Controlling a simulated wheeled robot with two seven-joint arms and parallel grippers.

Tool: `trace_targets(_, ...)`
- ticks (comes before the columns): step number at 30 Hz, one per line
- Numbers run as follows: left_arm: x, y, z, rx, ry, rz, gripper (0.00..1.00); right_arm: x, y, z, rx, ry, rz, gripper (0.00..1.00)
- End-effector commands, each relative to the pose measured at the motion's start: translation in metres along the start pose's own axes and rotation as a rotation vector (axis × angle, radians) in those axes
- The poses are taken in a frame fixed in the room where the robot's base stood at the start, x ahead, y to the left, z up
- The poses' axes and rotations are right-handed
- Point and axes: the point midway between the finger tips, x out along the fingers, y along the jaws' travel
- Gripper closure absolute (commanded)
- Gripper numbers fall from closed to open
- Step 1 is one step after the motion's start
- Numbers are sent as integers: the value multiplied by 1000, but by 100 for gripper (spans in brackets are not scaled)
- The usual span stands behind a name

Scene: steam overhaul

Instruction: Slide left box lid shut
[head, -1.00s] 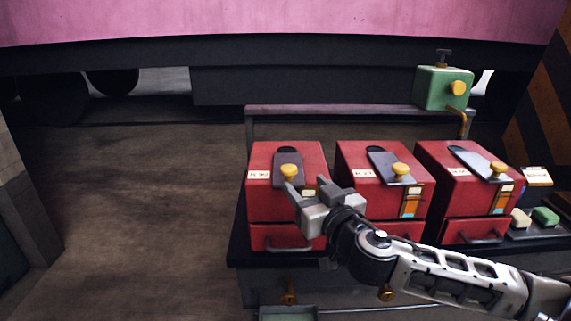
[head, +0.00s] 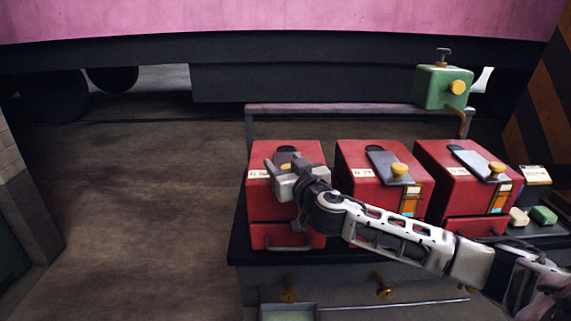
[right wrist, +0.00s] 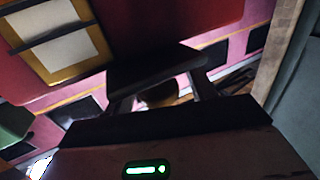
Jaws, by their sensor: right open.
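The left box (head: 258,205) is red and stands at the left end of the bench. A grey sliding lid with a yellow knob lies on its top, mostly hidden by my gripper in the head view. A dark slot (head: 287,149) shows at the lid's far end. My right gripper (head: 284,166) is open over the box top, with its fingers around or just above the knob. In the right wrist view the yellowish knob (right wrist: 160,95) appears between the two fingers; I cannot tell whether they touch it. My left gripper is not in view.
Two similar red boxes, the middle one (head: 358,190) and the right one (head: 440,185), stand to the right with grey lids and yellow knobs. A green box (head: 432,88) sits on the rail behind. My right arm crosses in front of the boxes. The floor at left is clear.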

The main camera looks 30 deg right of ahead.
Motion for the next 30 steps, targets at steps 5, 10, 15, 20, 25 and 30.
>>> trace_targets(5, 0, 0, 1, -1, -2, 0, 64, 0, 0, 0, 0, 0, 0, 78)
trace_targets(10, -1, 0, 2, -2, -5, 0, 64, 0, 0, 0, 0, 0, 0, 100)
trace_targets(15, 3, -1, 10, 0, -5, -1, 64, 24, 10, 2, 4, 1, 5, 100)
trace_targets(20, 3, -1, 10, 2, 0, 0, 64, 52, 22, 0, 4, 1, 4, 100)
trace_targets(25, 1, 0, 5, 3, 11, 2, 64, 64, 27, 0, 2, 1, 1, 100)
trace_targets(30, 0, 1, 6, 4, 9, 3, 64, 64, 28, -2, 0, 3, 3, 100)
